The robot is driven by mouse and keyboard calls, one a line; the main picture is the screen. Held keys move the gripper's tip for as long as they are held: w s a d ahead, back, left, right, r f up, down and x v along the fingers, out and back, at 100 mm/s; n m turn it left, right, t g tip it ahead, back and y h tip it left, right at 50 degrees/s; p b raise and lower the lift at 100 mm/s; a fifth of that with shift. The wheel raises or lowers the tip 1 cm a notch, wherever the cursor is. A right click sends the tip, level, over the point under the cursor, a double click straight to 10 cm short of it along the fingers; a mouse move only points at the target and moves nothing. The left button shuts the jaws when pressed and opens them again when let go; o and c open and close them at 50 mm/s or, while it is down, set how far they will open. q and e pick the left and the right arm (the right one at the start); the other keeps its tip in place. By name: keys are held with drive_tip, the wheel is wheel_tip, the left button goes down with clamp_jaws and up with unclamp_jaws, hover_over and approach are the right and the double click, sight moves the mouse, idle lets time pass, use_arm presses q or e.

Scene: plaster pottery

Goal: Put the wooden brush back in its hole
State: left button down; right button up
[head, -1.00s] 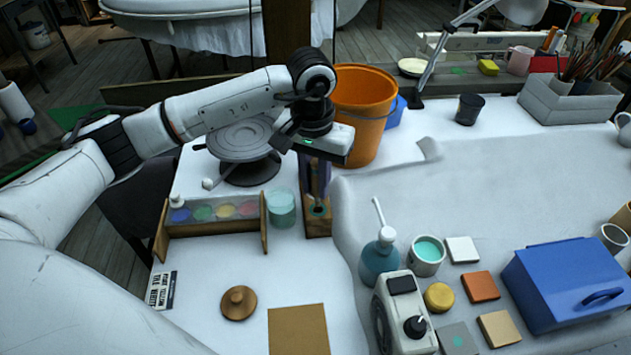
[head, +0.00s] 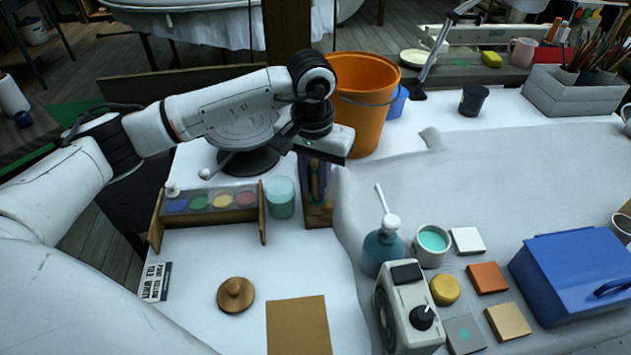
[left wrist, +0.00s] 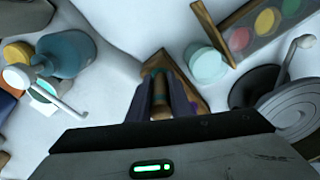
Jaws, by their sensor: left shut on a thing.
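My left gripper (head: 318,190) points down in the head view, in front of the orange bucket. In the left wrist view its two dark fingers (left wrist: 160,100) are shut on the wooden brush (left wrist: 159,88), which shows as a narrow brown and green piece between them. A wooden holder block (head: 318,216) stands directly below the gripper; its edge also shows in the left wrist view (left wrist: 188,84). The brush's lower end and the hole are hidden by the fingers, so I cannot tell whether the brush is inside the hole. My right gripper is not in view.
A teal glass jar (head: 280,197) and a paint rack (head: 210,216) stand close left of the block. The orange bucket (head: 372,112) and a grey turntable (head: 242,135) are behind. A teal bottle (head: 384,252) is at front right.

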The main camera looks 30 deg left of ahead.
sight(314, 167)
use_arm(q)
drive_tip(key=shift+f, duration=0.4)
drive_tip(key=shift+f+b, duration=0.25)
drive_tip(key=shift+b, duration=0.2)
drive_tip(key=c, duration=1.5)
unclamp_jaws()
drive_tip(key=shift+c, duration=0.2)
drive_tip(key=r, duration=1)
drive_tip(key=shift+s+d+r+b, duration=0.1)
drive_tip(key=shift+s+r+b, duration=0.05)
drive_tip(key=shift+s+b, duration=0.2)
drive_tip(key=shift+s, duration=0.15)
